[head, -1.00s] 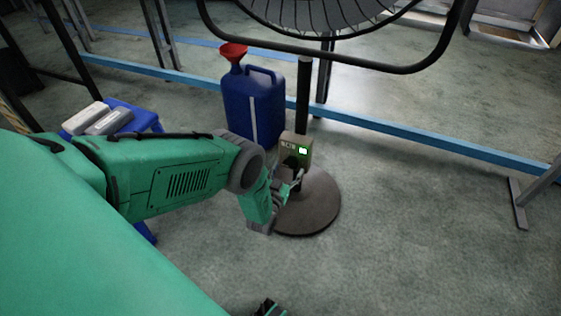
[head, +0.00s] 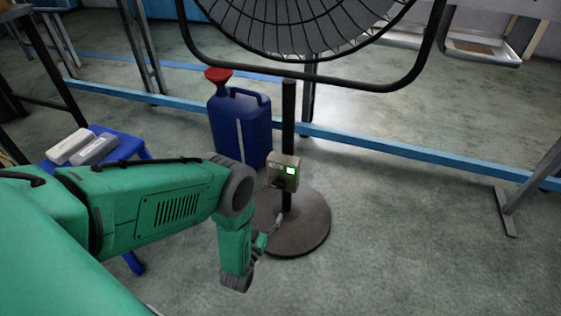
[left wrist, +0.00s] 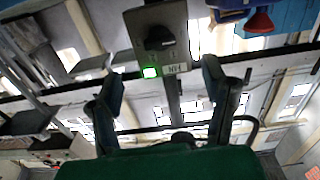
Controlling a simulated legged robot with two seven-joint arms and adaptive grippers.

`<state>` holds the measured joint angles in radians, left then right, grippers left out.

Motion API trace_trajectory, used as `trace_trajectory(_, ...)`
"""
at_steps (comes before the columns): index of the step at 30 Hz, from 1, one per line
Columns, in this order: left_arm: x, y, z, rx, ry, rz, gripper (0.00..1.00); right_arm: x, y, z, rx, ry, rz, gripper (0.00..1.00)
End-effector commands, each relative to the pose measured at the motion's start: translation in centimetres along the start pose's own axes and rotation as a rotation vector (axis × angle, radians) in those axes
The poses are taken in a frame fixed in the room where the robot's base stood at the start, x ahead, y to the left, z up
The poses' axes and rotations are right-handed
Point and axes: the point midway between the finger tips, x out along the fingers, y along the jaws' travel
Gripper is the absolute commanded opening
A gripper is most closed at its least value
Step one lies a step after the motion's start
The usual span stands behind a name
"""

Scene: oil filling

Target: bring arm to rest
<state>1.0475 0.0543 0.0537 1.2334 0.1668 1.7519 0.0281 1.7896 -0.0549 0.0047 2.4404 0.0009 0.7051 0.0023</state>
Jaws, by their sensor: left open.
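My left arm reaches in from the left in the head view. Its gripper (head: 264,238) hangs just below and left of the fan's control box (head: 284,172), in front of the round base, apart from the box. In the left wrist view, the open, empty fingers (left wrist: 162,84) stand apart. The control box (left wrist: 158,40), with a black knob and a lit green light, shows beyond them, upside down. My right gripper is not in view.
The fan's pole rises from a round dark base (head: 305,232). A blue canister (head: 226,125) with a red funnel (head: 217,75) stands behind. Floor at right is clear.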

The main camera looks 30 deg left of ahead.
Motion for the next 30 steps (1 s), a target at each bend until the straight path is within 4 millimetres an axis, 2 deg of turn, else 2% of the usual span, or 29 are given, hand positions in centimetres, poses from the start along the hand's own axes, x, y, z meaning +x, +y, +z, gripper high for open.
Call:
trace_trajectory(8,0.0,0.3,0.1,0.0,-0.03,0.006,0.67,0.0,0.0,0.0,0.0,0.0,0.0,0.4)
trace_trajectory(11,-0.3,1.2,0.4,0.002,-0.141,0.027,0.67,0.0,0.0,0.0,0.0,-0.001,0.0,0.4)
trace_trajectory(14,-1.9,2.6,0.8,0.015,-0.342,0.065,0.67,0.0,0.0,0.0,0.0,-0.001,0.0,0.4)
trace_trajectory(17,-5.2,3.6,0.6,0.041,-0.589,0.11,0.67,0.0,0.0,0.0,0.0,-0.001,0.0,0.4)
trace_trajectory(20,-9.9,3.8,-0.6,0.08,-0.827,0.149,0.67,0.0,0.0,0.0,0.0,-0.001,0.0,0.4)
trace_trajectory(24,-16.9,2.9,-3.4,0.139,-1.105,0.185,0.67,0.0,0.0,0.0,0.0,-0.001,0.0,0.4)
trace_trajectory(30,-25.1,1.0,-7.9,0.211,-1.388,0.208,0.67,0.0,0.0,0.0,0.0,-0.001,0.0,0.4)
